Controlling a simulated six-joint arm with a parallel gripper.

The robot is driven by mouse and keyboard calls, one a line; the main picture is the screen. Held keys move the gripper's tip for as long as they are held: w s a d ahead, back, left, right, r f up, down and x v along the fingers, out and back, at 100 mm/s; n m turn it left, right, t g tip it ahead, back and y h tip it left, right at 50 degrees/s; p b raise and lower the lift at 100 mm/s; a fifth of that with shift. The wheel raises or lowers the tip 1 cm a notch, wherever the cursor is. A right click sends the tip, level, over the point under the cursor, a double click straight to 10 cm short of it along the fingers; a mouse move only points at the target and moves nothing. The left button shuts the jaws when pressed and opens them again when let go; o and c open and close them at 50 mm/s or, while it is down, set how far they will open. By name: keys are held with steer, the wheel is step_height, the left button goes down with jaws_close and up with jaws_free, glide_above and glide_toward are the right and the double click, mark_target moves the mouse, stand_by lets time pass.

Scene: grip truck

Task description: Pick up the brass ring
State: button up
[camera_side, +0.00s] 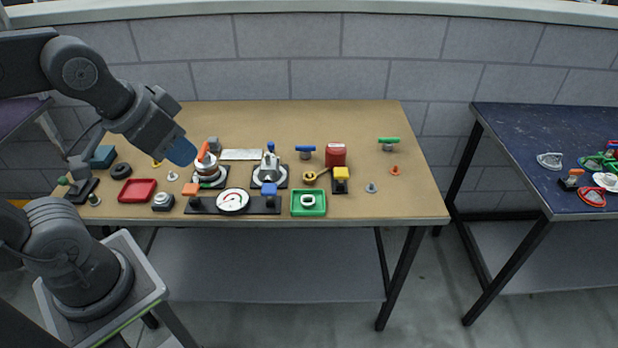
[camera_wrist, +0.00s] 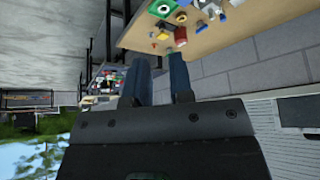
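A small brass-coloured piece (camera_side: 310,176) lies on the brown table in the side view, left of a yellow-topped block. It looks like a ring with a short arm or another part beside it; it is too small to tell. My gripper (camera_side: 182,152) is in the air over the left part of the table, well to the left of that piece. In the wrist view my gripper (camera_wrist: 161,62) shows two blue fingers apart with nothing between them.
The brown table (camera_side: 300,120) is crowded along its front half. A gauge (camera_side: 232,201), a green tray (camera_side: 322,211), a red tray (camera_side: 127,191) and a red block (camera_side: 336,154) stand there. Its back strip is clear. A dark blue table (camera_side: 560,125) stands at right.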

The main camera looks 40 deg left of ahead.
steer(key=o, duration=0.8)
steer(key=n+g, duration=0.6)
steer(key=n, duration=0.7)
glide_above(309, 174)
step_height(309, 174, down, 23)
steer(key=shift+s+f, duration=0.1)
steer(key=shift+f, duration=3.05)
